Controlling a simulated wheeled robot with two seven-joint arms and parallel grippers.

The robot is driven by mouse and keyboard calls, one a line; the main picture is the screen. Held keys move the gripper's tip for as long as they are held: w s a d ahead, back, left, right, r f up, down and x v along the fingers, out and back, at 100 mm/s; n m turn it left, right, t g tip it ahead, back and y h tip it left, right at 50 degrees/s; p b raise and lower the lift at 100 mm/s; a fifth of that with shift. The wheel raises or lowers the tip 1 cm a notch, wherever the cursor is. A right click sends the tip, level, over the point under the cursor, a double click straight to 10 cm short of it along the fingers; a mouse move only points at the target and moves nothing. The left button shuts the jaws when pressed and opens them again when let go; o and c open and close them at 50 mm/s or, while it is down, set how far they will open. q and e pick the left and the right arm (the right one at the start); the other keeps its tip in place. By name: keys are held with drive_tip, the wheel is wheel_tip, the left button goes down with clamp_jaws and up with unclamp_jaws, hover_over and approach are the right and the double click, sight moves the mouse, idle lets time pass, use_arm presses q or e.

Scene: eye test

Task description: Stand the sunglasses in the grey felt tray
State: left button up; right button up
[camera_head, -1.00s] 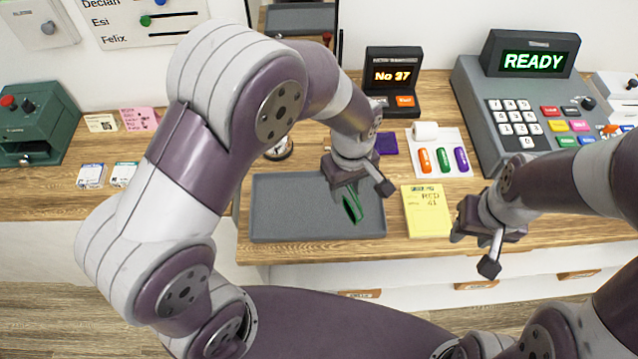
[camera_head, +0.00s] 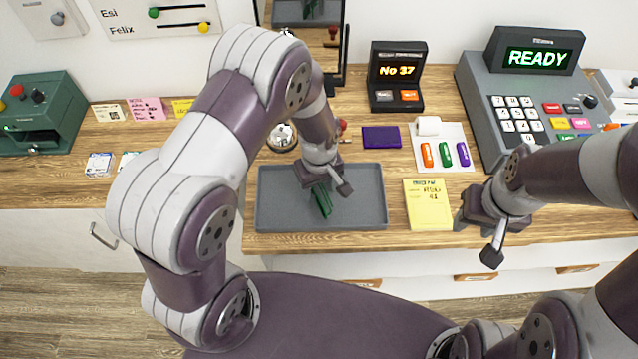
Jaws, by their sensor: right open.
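The grey felt tray (camera_head: 282,214) lies on the wooden counter in the head view. My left gripper (camera_head: 318,188) is over the middle of the tray, pointing down. Thin dark green sunglasses (camera_head: 323,206) are at its fingertips, tilted and partly hidden by the hand. The gripper appears shut on them. I cannot tell whether their lower end touches the tray floor. My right gripper (camera_head: 467,221) is open and empty, near the counter's front edge, right of the yellow pad.
The yellow pad (camera_head: 428,213) lies just right of the tray. Behind are a purple cloth (camera_head: 381,137), a "No 37" display (camera_head: 397,84) and a white tray with coloured capsules (camera_head: 429,158). A grey register (camera_head: 478,92) stands right, a green machine (camera_head: 52,112) left.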

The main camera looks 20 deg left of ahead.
use_arm(q)
drive_tip(key=shift+r, duration=0.3)
wheel_tip(320, 180, up, 12)
drive_tip(key=f+b, duration=0.1)
drive_tip(key=b, duration=0.1)
drive_tip(key=s+a+r+m+t, duration=0.1)
drive_tip(key=s+a+r+m, duration=0.1)
drive_tip(key=s+a+m, duration=0.4)
drive_tip(key=s+m, duration=0.2)
drive_tip(key=s, duration=0.1)
drive_tip(key=shift+s+a+r, duration=0.15)
drive_tip(key=shift+a+r, duration=0.2)
drive_tip(key=shift+r, duration=0.05)
drive_tip(key=shift+s, duration=0.1)
